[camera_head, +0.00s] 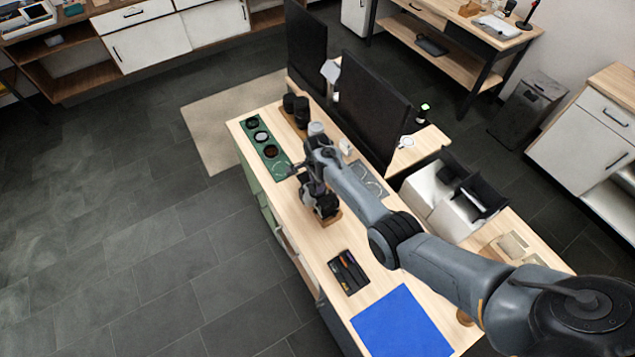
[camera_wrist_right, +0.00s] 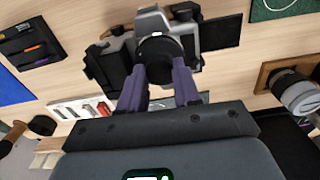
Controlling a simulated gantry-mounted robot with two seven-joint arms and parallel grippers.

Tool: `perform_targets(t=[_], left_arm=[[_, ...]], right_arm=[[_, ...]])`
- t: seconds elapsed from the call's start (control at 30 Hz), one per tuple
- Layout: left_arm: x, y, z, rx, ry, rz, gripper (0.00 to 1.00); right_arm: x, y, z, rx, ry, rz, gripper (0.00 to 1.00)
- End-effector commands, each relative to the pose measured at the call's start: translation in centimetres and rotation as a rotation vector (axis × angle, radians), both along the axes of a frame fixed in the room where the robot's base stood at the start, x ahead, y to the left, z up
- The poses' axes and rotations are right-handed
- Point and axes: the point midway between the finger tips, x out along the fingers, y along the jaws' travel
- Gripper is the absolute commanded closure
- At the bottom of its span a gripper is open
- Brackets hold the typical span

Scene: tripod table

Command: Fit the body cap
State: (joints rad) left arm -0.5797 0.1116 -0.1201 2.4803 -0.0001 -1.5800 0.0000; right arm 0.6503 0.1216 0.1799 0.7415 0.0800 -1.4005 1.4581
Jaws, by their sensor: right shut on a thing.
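The camera (camera_head: 324,207) stands on a small wooden base on the table, partly hidden by my right arm. In the right wrist view, the camera (camera_wrist_right: 152,20) has a silver top and black sides, and its front faces my gripper. My right gripper (camera_wrist_right: 160,75) is shut on a dark round body cap (camera_wrist_right: 163,50) in front of the camera's middle. I cannot tell whether the cap touches the mount. In the head view my right gripper (camera_head: 309,182) is beside the camera. My left gripper is not in view.
A green mat (camera_head: 246,132) holds several round pieces at the far left. Dark lenses (camera_head: 296,108) stand behind it. A black pen tray (camera_head: 348,272) and a blue mat (camera_head: 400,325) lie nearer. Wood between the camera and pen tray is bare.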

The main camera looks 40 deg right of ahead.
Motion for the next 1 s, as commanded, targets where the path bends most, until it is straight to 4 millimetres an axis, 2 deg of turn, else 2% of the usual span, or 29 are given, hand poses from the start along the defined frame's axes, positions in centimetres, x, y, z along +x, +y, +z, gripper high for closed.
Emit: perform_targets(t=[1.0], left_arm=[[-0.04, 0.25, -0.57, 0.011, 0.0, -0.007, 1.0]], right_arm=[[-0.03, 0.02, -0.77, 0.0, 0.0, 0.0, 1.0]])
